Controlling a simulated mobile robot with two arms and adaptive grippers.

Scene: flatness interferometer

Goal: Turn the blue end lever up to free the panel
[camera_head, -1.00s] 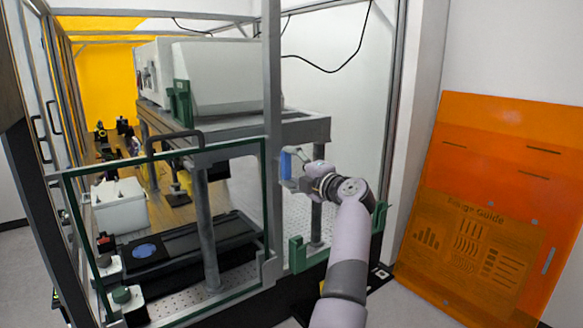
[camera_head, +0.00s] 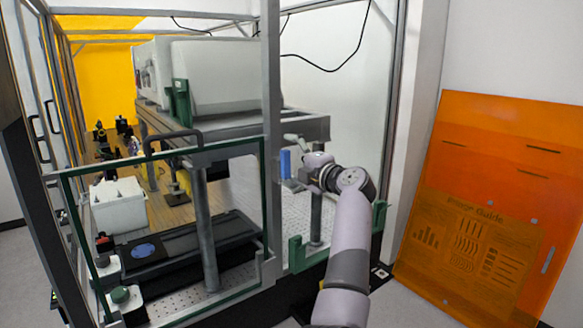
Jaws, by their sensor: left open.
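The blue end lever (camera_head: 285,163) stands upright on the grey post at the right end of the green-framed panel opening. My left gripper (camera_head: 298,160) is just right of the lever, its jaws open and apart from it as far as I can tell. One finger shows above, near the underside of the grey table. The fingertips are small and partly hidden by the wrist. The clear panel (camera_head: 66,215) with a green frame stands upright at the left, a dark handle on its top edge. My right gripper is out of view.
An orange panel (camera_head: 480,130) leans on the wall at the right. A grey table (camera_head: 300,128) carries a large white instrument (camera_head: 215,75) behind the lever. Green brackets (camera_head: 296,252) stand low by the enclosure's front edge.

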